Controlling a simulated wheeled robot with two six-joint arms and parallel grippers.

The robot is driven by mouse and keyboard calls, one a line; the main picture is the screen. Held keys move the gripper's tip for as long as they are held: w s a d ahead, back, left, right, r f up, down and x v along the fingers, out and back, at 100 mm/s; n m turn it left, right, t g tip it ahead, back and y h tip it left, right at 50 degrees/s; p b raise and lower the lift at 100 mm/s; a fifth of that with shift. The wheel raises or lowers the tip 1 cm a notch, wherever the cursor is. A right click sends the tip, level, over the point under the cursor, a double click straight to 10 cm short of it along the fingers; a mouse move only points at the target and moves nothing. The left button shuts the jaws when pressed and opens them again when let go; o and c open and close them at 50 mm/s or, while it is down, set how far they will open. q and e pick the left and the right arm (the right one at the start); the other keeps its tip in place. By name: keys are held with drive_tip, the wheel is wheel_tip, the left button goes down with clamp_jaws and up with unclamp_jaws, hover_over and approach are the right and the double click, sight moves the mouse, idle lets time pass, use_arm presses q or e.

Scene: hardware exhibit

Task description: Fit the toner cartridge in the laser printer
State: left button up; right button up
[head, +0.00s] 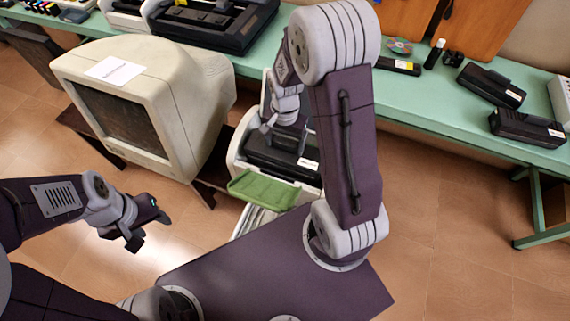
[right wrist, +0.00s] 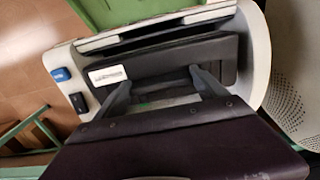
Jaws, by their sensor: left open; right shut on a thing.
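The laser printer (head: 240,160) is a pale housing with an open front and a green flap (head: 263,190) folded down. The black toner cartridge (head: 283,158), with a white label, lies at the printer's opening. In the right wrist view the cartridge (right wrist: 165,63) spans the opening of the printer (right wrist: 258,60). My right gripper (head: 283,125) reaches down from above, shut on the cartridge; its two fingers (right wrist: 158,78) stand well apart against it. How deep the cartridge sits is hard to tell. My left gripper (head: 150,231) is open and empty, in front of the monitor and above the floor.
A large old beige monitor (head: 185,85) stands left of the printer on a dark stand. A green table (head: 420,105) runs behind, with black cartridge-like boxes (head: 492,85), a disc (head: 399,46) and other machines (head: 215,25).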

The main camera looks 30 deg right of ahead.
wheel_tip(320, 180, down, 10)
drive_tip(key=shift+r+b, duration=0.1)
drive_tip(key=shift+b, duration=0.45)
drive_tip(key=o, duration=2)
